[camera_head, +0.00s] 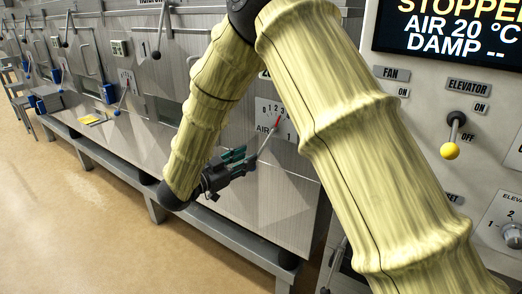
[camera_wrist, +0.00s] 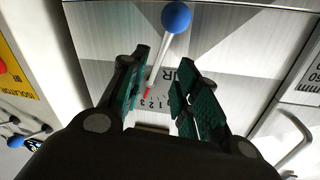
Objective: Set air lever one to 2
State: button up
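The air lever (camera_head: 266,143) is a thin metal rod with a red pointer end on the white dial plate (camera_head: 268,109) marked 0 to 3. Its red end lies near the 2 and 3 marks; I cannot tell the exact setting. In the wrist view, the lever's rod (camera_wrist: 164,58) runs up to a blue ball knob (camera_wrist: 177,16). My gripper (camera_head: 243,162) is at the lever's lower end, and the knob is hidden there in the head view. In the wrist view, my gripper (camera_wrist: 163,72) is open, with the rod passing between its spread fingers, apparently untouched.
A control panel with a yellow-knobbed elevator lever (camera_head: 450,150) and a display (camera_head: 455,28) is at the right. A grey support rail (camera_head: 225,232) runs below the metal panels.

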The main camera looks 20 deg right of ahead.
aim_at(260, 151)
jog(key=x, duration=0.7)
jog(key=shift+w+d+p, duration=0.1)
jog(key=shift+d+p, duration=0.2)
jog(key=shift+p, duration=0.05)
grip_shut()
